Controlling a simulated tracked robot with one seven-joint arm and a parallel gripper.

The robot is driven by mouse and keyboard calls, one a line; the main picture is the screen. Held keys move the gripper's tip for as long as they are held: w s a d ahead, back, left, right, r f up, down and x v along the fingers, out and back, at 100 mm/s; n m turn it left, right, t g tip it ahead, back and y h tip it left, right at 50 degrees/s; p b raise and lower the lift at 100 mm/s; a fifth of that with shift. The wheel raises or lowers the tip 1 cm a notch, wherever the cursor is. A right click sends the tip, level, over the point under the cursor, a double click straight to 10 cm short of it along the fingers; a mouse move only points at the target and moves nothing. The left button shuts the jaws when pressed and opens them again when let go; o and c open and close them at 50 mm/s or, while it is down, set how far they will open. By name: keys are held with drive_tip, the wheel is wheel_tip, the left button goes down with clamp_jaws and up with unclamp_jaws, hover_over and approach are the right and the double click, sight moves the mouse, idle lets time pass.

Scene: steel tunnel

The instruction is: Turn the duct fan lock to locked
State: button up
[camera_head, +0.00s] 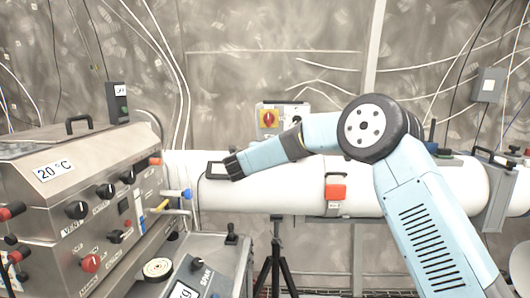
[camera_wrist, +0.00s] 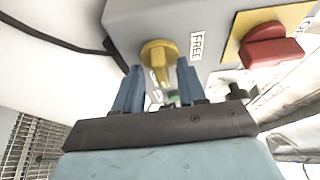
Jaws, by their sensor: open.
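In the wrist view a yellow knob (camera_wrist: 159,54) sits on a grey box (camera_wrist: 205,20), with a label reading FREE to its right. Another label below it is partly hidden and unreadable, and I cannot tell which way the knob points. My gripper (camera_wrist: 160,66) is open, its two blue fingers to either side of the knob in the picture; I cannot tell whether they touch it. In the head view my gripper (camera_head: 231,167) is in front of the white duct (camera_head: 270,192). The yellow knob cannot be made out there.
A red switch on a yellow plate (camera_wrist: 272,46) is right of the knob. In the head view a box with a red and yellow switch (camera_head: 268,118) is behind my arm. A steel machine (camera_head: 65,180) stands left, a red-fronted latch (camera_head: 336,191) on the duct, a tripod (camera_head: 276,262) below.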

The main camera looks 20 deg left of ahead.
drive_tip(key=s+a, duration=0.2)
drive_tip(key=s, duration=1.1)
drive_tip(key=shift+s, duration=0.3)
drive_tip(key=shift+a, duration=0.1)
